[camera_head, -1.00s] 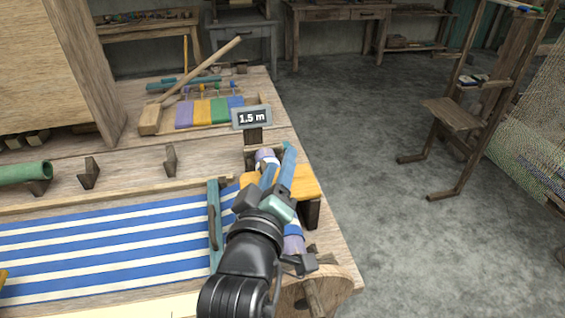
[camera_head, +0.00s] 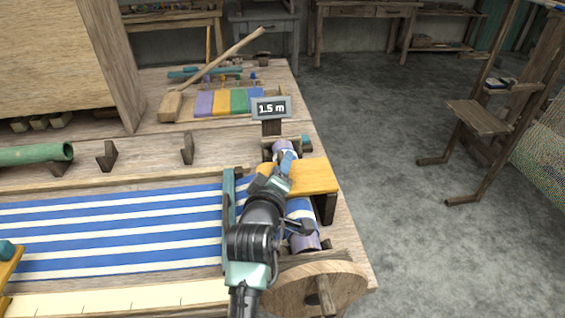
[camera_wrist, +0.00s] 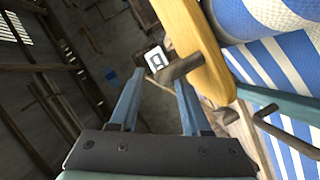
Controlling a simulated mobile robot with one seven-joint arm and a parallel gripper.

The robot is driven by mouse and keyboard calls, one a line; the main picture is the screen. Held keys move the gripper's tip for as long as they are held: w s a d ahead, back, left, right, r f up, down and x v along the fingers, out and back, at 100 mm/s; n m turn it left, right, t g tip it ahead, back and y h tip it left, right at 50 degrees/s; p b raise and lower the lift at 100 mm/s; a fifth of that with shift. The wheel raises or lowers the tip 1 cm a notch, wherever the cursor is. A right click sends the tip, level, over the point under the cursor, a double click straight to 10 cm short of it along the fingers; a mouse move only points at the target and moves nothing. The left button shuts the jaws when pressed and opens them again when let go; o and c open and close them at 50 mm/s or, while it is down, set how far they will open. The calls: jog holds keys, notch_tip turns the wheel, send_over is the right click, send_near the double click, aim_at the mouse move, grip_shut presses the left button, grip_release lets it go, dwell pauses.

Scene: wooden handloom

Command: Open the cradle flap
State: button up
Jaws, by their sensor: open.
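The cradle flap looks to be the yellow-orange wooden board (camera_head: 315,177) lying across the rolled striped cloth (camera_head: 303,225) at the loom's right end. In the wrist view the yellow board (camera_wrist: 199,50) runs along the upper right, with a brown peg-like handle (camera_wrist: 180,67) sticking out from its edge. My gripper (camera_head: 286,158) is over the far side of the board. In the wrist view my gripper (camera_wrist: 158,82) is open, and the handle's tip shows between the two blue fingertips. I cannot tell whether they touch it. My wrist hides the board's left part.
A small sign reading 1.5 m (camera_head: 270,108) stands just behind the board. A teal bar (camera_head: 229,215) lies left of my arm, across the striped cloth. A round wooden wheel (camera_head: 318,287) is at the front right. Open floor lies to the right.

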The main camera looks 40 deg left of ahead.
jog(key=shift+x, duration=1)
jog(key=shift+c, duration=0.3)
grip_shut()
dwell(0.5)
